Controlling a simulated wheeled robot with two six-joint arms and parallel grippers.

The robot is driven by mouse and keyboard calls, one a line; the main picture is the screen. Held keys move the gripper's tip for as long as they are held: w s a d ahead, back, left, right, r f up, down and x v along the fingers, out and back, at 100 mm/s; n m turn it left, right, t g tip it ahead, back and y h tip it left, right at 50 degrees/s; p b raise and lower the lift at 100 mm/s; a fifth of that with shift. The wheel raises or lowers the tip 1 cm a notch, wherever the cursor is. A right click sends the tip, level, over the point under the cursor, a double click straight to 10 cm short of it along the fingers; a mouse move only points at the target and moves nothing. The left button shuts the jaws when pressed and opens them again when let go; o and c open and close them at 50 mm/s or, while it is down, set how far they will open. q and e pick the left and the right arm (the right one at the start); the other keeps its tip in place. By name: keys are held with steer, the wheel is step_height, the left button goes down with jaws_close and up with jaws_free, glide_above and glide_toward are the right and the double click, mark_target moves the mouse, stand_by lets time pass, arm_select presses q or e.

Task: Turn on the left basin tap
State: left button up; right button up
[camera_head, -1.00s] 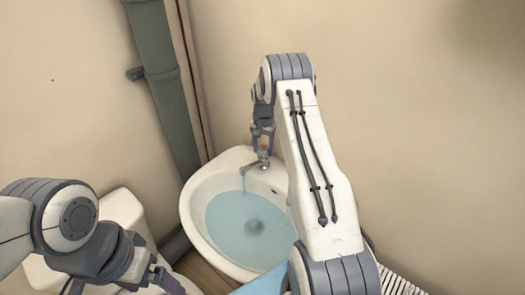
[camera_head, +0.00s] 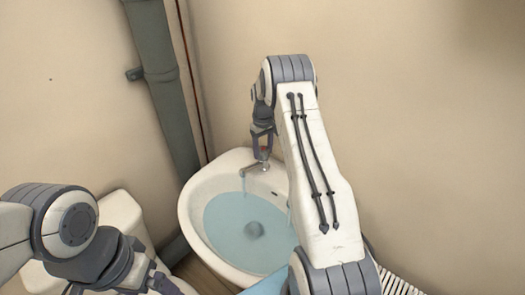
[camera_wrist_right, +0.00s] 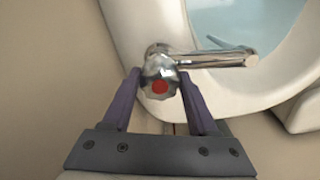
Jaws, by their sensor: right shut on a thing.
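The chrome basin tap (camera_head: 254,168) stands on the back rim of the white basin (camera_head: 190,205). In the right wrist view its handle carries a red dot (camera_wrist_right: 160,87), and its spout (camera_wrist_right: 220,60) reaches right over the bowl. My right gripper (camera_head: 262,153) is shut on the tap handle, with one finger on each side of it in the wrist view (camera_wrist_right: 160,76). Blue water (camera_head: 230,225) lies in the bowl. My left gripper (camera_head: 165,285) is partly visible at lower left, away from the basin; its fingertips are not clear.
A grey-green pipe (camera_head: 165,90) runs up the wall behind the basin. A white fixture (camera_head: 122,212) stands to the left of the basin. A light blue item (camera_head: 265,287) and a white ribbed object (camera_head: 395,285) are at the bottom, beside my right arm.

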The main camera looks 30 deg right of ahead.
mark_target(263, 149)
steer(key=shift+n, duration=0.9)
steer(key=o, duration=1.4)
steer(key=shift+r, duration=0.1)
step_height(263, 149, up, 10)
steer(key=shift+r+b, duration=0.2)
steer(key=shift+b, duration=0.8)
